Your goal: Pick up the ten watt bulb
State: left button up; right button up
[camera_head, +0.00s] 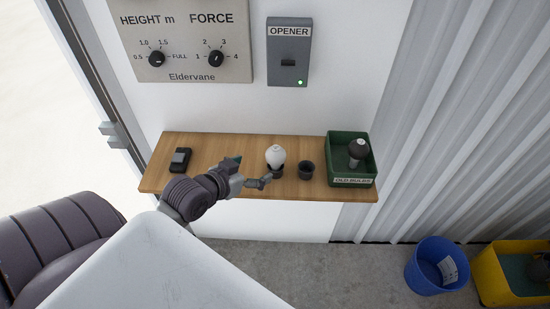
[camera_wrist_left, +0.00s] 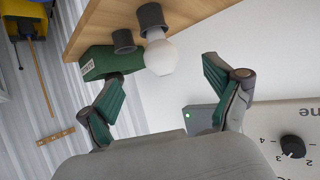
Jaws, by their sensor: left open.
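A white round bulb (camera_head: 276,156) stands upright in a dark cup-shaped holder (camera_head: 278,171) on the wooden shelf (camera_head: 215,149). No wattage mark on it is readable. It also shows in the left wrist view (camera_wrist_left: 161,58), ahead of the fingertips and roughly between their lines. My left gripper (camera_head: 250,173) is open and empty, just left of the bulb and apart from it. Both fingers show spread in the left wrist view (camera_wrist_left: 160,82). A dark-topped bulb (camera_head: 357,149) stands in the green box (camera_head: 350,181) labelled OLD BULBS. My right gripper is not in view.
An empty dark holder (camera_head: 306,170) stands right of the bulb. A small black device (camera_head: 180,160) lies at the shelf's left. The opener box (camera_head: 289,55) and a dial panel (camera_head: 185,40) are on the wall. A blue bin (camera_head: 436,266) and yellow container (camera_head: 510,275) stand on the floor.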

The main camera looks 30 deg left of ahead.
aim_at(269, 162)
pick_arm(q)
jog(key=x, duration=0.6)
jog(key=shift+w+d+p, duration=0.1)
jog(key=shift+w+p, duration=0.05)
jog(key=shift+p, duration=0.25)
jog(key=shift+w, duration=0.25)
jog(key=p+x, duration=0.1)
jog(key=x, duration=0.3)
jog(key=shift+w+p, duration=0.15)
jog(key=shift+p, duration=0.25)
jog(key=shift+w+f, duration=0.2)
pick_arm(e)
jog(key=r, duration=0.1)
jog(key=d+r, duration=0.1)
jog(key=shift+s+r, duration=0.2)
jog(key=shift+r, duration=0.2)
pick_arm(q)
jog(key=shift+s, duration=0.1)
jog(key=shift+c, duration=0.2)
jog(key=c, duration=0.9)
